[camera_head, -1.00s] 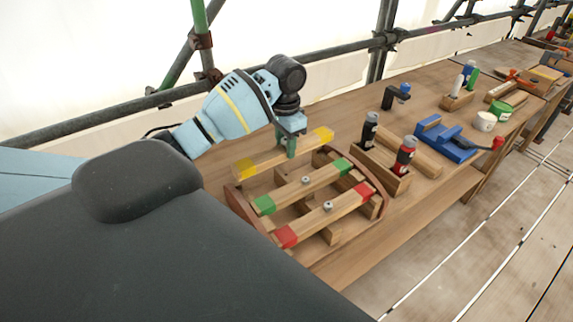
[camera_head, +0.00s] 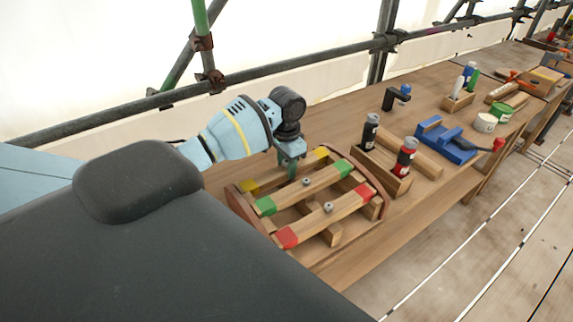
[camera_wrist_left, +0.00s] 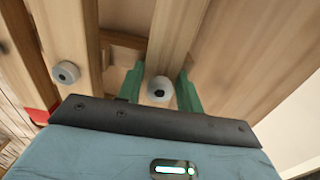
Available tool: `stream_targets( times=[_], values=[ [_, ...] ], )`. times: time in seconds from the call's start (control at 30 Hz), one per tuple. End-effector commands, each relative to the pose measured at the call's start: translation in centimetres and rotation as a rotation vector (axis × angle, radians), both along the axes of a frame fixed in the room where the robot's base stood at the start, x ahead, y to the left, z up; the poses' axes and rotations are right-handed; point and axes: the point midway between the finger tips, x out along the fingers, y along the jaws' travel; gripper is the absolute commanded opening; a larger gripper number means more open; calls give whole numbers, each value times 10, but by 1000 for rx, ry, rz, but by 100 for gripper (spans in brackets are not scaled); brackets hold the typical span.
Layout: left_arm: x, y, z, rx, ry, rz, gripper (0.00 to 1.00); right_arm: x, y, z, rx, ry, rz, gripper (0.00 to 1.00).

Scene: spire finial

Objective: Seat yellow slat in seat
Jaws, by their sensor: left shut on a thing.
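The yellow slat (camera_head: 249,186), a wooden bar with yellow ends, lies low at the far side of the curved brown frame (camera_head: 381,190), roughly level with the other slats. My left gripper (camera_head: 287,170) is shut on it near its middle. In the left wrist view, the green fingers (camera_wrist_left: 160,88) stand either side of the slat (camera_wrist_left: 180,30), with a round grey knob between them. Whether the slat is fully down in its seat is hidden by the gripper and frame. My right gripper is not in view.
A green-ended slat (camera_head: 302,188) and a red-ended slat (camera_head: 325,214) lie parallel in the frame, close to the gripper. A wooden box with bottles (camera_head: 405,155) and a blue tool (camera_head: 455,148) stand to the right. Scaffold pipes run behind the bench.

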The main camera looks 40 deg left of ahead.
Motion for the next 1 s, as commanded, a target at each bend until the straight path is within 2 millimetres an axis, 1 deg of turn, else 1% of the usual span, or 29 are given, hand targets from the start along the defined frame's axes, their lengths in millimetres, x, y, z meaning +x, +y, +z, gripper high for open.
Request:
stream_targets(
  times=[0.17, 0.2, 0.33, 0.6, 0.73, 0.87, 1.0],
  values=[
    [0, 0, -3, 0, -1, 0, 9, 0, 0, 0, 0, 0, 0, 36],
    [0, 0, -3, 0, -1, 0, 41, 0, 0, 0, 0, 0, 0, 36],
    [0, 0, -3, 0, -1, 0, 58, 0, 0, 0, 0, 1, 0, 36],
    [0, 0, -2, 0, -1, 0, 58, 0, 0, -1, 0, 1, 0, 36],
    [1, 0, 5, 0, -3, -1, 58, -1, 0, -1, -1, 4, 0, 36],
    [1, 0, 23, 0, -3, -1, 58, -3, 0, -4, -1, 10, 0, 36],
    [1, 0, 52, -1, -6, -1, 58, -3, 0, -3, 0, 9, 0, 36]
  ],
)
